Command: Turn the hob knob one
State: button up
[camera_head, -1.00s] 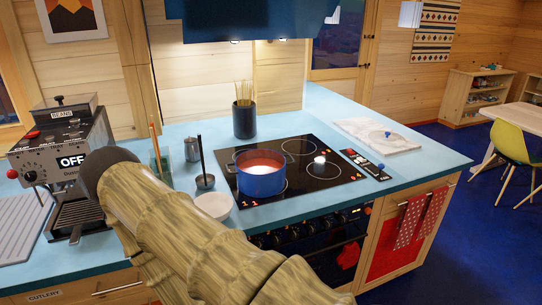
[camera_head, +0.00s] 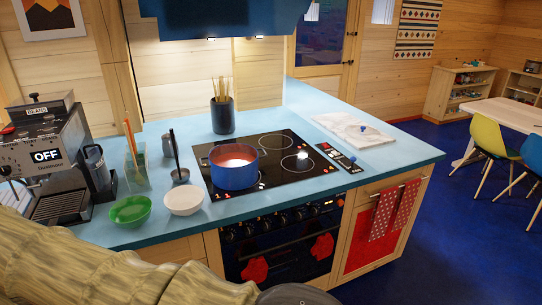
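The oven front (camera_head: 285,255) is below the counter, with a row of dark hob knobs (camera_head: 281,221) along its top strip. The knobs are small, and I cannot tell which is number one or how each is turned. The black hob (camera_head: 285,180) lies in the counter above, with a blue and red pot (camera_head: 234,172) on its left side. My arm crosses the lower left of the view. My gripper does not show clearly; only a dark rounded part of my arm is at the bottom edge.
A green bowl (camera_head: 130,210) and a white bowl (camera_head: 184,200) stand on the counter left of the hob. A coffee machine (camera_head: 45,160) is at far left. Red mitts (camera_head: 255,270) hang at the oven. Blue floor (camera_head: 450,240) is open at right.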

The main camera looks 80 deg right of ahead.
aim_at(229, 236)
jog(key=z, duration=0.05)
jog(key=k, duration=0.4)
jog(key=z, duration=2.3)
